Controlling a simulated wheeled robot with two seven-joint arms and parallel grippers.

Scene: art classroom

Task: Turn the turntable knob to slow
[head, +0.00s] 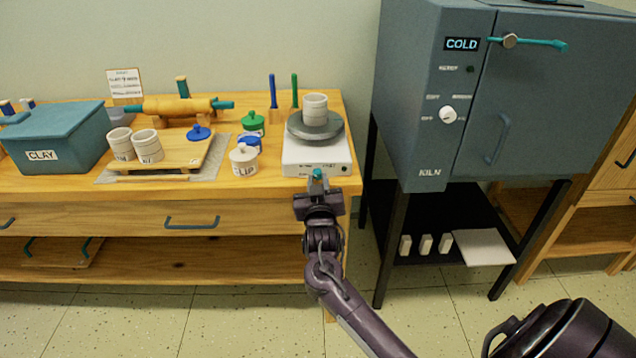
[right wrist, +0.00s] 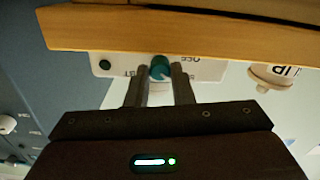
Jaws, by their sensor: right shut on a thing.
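The turntable (head: 300,160) is a white box with a grey round wheel head (head: 315,127) near the table's right end. A pale cup (head: 315,107) stands on the wheel head. The teal knob (head: 317,174) is on the box's front face. My right gripper (head: 318,184) reaches it from the front and is shut on it. In the right wrist view, which is upside down, the fingers (right wrist: 161,80) flank the knob (right wrist: 160,68). An "OFF" label and part of another ending in "ST" show beside it; the middle is hidden. I cannot read the knob's setting. My left gripper is not in view.
The lidded slip jar (head: 244,160) and blue and green lidded jars stand left of the turntable. A board (head: 190,160) with two cups lies further left, near the clay bin (head: 55,140). The kiln (head: 420,100) stands close on the right, showing "COLD".

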